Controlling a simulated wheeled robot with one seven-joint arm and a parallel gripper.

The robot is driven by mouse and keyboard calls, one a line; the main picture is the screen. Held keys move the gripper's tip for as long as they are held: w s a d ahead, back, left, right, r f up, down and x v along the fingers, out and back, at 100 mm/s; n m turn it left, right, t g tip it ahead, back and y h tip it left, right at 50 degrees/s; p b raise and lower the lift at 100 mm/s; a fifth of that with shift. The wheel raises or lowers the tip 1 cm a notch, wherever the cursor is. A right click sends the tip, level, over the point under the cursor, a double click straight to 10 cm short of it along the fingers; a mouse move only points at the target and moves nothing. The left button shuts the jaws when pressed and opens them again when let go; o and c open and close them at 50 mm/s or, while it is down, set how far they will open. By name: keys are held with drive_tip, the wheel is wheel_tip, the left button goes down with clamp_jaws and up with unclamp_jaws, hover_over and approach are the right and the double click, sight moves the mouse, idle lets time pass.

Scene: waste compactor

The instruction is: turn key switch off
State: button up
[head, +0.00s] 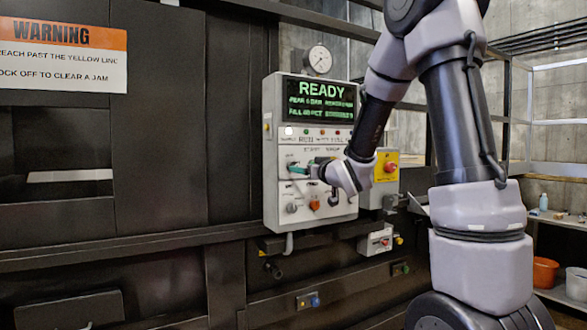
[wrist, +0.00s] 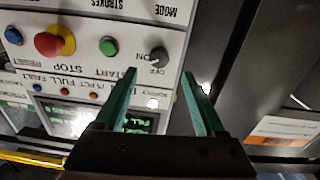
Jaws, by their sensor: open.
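The grey control panel (head: 270,150) stands at the middle of the head view, with a lit green "READY" display (head: 320,92). In the wrist view, which is upside down, a dark round switch (wrist: 158,56) with "OFF" and "ON" lettering sits on the panel face; I take it to be the key switch. My gripper (wrist: 160,75) is open, and its two green fingers point towards the panel with the switch just beyond the gap between their tips. I cannot tell whether they touch it. In the head view my gripper (head: 298,169) is at the panel's left side and covers the switch area.
The wrist view shows a green button (wrist: 108,46), a red mushroom button (wrist: 52,41) and a blue button (wrist: 13,36) beside the switch. A yellow box with a red knob (head: 386,165) adjoins the panel. A gauge (head: 319,59) is above.

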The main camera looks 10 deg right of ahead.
drive_tip(key=x, duration=0.7)
drive_tip(key=shift+w, duration=0.1)
clamp_jaws()
